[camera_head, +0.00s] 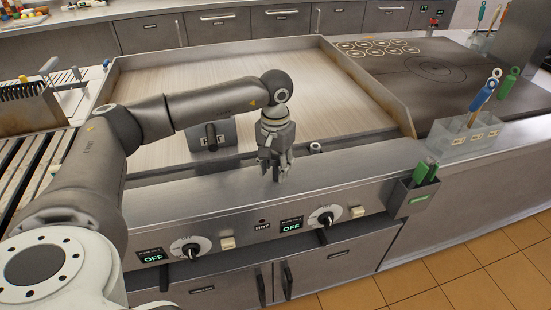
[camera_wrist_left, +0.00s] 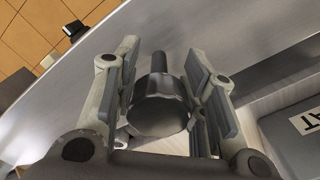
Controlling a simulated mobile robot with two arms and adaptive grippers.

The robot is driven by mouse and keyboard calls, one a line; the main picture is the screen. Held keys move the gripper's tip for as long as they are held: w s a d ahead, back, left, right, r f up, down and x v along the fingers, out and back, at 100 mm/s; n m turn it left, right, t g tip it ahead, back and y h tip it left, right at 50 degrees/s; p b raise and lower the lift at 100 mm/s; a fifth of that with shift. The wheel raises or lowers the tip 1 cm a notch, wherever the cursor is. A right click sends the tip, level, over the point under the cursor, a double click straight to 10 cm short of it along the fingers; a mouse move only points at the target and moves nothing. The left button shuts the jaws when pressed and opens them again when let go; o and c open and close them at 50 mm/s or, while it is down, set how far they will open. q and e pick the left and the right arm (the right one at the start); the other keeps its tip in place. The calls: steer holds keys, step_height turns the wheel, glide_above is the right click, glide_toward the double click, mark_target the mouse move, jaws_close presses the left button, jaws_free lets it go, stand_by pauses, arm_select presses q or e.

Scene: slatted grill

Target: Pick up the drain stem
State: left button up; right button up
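The drain stem appears to be the dark grey round knob (camera_wrist_left: 158,112) with a thin rod pointing away from the camera in the left wrist view. It stands between the two fingers of my left gripper (camera_wrist_left: 163,75). The fingers are apart, one on each side of it; whether the pads touch it is unclear. In the head view my left gripper (camera_head: 275,165) points down at the steel front ledge of the griddle, and its fingers hide most of what is between them. My right gripper is not in view.
A small metal fitting (camera_head: 316,147) sits right of the gripper. Control knobs (camera_head: 325,216) line the front panel. A green-handled holder (camera_head: 419,187) hangs at right.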

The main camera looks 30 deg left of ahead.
arm_select(q)
steer(key=shift+f, duration=0.15)
steer(key=c, duration=0.7)
